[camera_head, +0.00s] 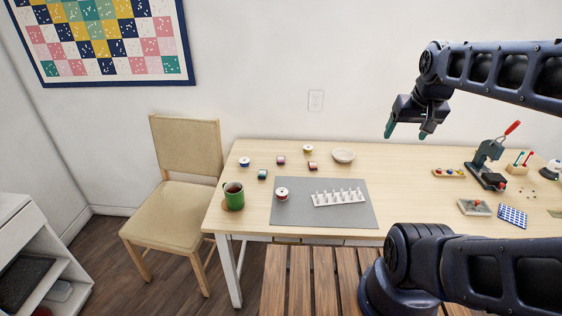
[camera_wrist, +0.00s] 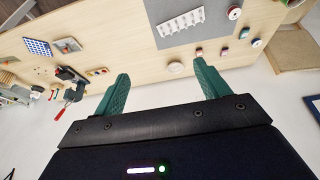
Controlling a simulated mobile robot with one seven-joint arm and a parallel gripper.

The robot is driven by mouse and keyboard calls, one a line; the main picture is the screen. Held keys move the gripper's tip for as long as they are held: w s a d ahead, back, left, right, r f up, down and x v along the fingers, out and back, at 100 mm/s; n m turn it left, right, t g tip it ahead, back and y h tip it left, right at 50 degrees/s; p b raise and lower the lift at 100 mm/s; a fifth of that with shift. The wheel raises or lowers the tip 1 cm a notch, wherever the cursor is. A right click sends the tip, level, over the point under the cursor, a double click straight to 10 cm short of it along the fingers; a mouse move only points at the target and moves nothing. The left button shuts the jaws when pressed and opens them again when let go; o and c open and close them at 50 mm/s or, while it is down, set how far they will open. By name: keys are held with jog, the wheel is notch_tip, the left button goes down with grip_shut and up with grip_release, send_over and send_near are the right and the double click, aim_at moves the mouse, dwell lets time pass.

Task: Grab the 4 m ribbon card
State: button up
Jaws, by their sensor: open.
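My gripper (camera_head: 408,131) is open and empty, raised in front of the wall above the back right of the table. No label reading 4 m can be read. A blue-and-white patterned card (camera_head: 513,216) lies flat at the table's right, and shows at the left of the wrist view (camera_wrist: 38,47); I cannot tell whether it holds ribbon. A small pale flat item (camera_head: 555,213) is cut off at the right edge. Both are far from my gripper.
The wooden table (camera_head: 400,190) holds a grey mat (camera_head: 350,217) with a white pegged rack (camera_head: 339,198), several small spools, a green mug (camera_head: 233,196) and a pale bowl (camera_head: 343,155). A green press with red handle (camera_head: 487,162) stands near a shallow tray (camera_head: 474,207).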

jog(key=w+a+r+n, duration=0.2)
jog(key=w+n, duration=0.1)
jog(key=w, duration=0.6)
jog(key=n+g, duration=0.5)
jog(key=n, duration=1)
send_over(282, 158)
notch_tip(282, 158, down, 35)
jog(key=f, duration=0.4)
jog(key=shift+s+d+f, duration=0.25)
jog(key=shift+s+f, duration=0.05)
jog(key=shift+f, duration=0.1)
jog(key=shift+w+a+f, duration=0.1)
jog(key=shift+f, duration=1.25)
jog(key=shift+w+a+f, duration=0.1)
jog(key=shift+f, duration=1.25)
jog(key=c, duration=0.8)
